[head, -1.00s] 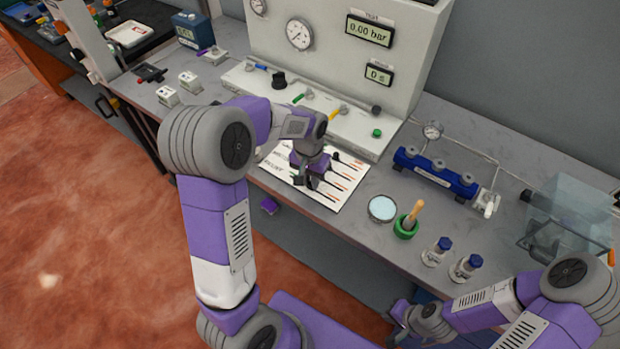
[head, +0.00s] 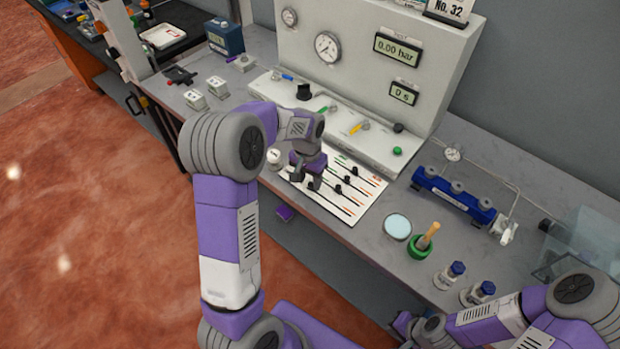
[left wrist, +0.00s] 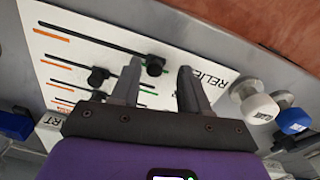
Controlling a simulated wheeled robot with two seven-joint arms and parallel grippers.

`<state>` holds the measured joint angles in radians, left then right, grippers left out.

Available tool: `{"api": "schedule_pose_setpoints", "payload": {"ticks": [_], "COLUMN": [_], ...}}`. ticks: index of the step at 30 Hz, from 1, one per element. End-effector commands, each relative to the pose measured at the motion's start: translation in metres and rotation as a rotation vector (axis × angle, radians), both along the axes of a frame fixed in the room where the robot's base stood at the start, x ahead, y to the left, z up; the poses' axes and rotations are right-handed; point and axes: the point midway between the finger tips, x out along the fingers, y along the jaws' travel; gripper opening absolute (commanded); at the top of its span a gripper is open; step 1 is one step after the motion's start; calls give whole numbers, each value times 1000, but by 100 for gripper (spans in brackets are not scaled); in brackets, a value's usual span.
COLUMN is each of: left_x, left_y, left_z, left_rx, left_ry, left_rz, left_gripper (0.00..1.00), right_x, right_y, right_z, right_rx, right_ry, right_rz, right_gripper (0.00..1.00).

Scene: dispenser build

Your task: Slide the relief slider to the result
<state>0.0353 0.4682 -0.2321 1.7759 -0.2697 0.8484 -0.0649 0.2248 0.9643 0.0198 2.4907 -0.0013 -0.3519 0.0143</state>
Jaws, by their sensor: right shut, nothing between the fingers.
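The white slider panel (head: 368,196) lies on the bench with several slots and black knobs. In the left wrist view, the relief slider's black knob (left wrist: 155,66) sits at the end of the outermost slot nearest the "RELIEF" print. My left gripper (left wrist: 160,72) is open, and the knob shows between its fingertips; I cannot tell whether either finger touches it. In the head view, my left gripper (head: 306,182) points down over the panel's left end and hides that knob. My right gripper (head: 405,326) is shut and empty at the lower right, beside the bench front.
White (left wrist: 259,107) and blue (left wrist: 292,121) capped items stand close beside the panel's "RELIEF" end. Behind the panel is the gauge console (head: 345,75), reading 0.00 bar and 0 s. A round dish (head: 398,227), green mortar (head: 420,245) and blue-capped bottles stand to the right.

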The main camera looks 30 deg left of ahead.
Motion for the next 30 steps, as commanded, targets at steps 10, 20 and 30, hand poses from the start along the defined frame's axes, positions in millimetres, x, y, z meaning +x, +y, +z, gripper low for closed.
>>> {"api": "schedule_pose_setpoints", "payload": {"ticks": [10,20,30], "left_x": [1,0,0], "left_y": [0,2,2], "left_z": [21,70,76], "left_rx": [-1,0,-1], "left_ry": [-3,-2,0], "left_rz": [-2,-1,-1], "left_gripper": [45,45,45], "right_x": [0,0,0], "right_y": [0,0,0], "right_z": [4,12,13], "right_rx": [0,0,0], "right_ry": [0,0,0], "right_rz": [0,0,0], "right_gripper": [0,0,0]}}
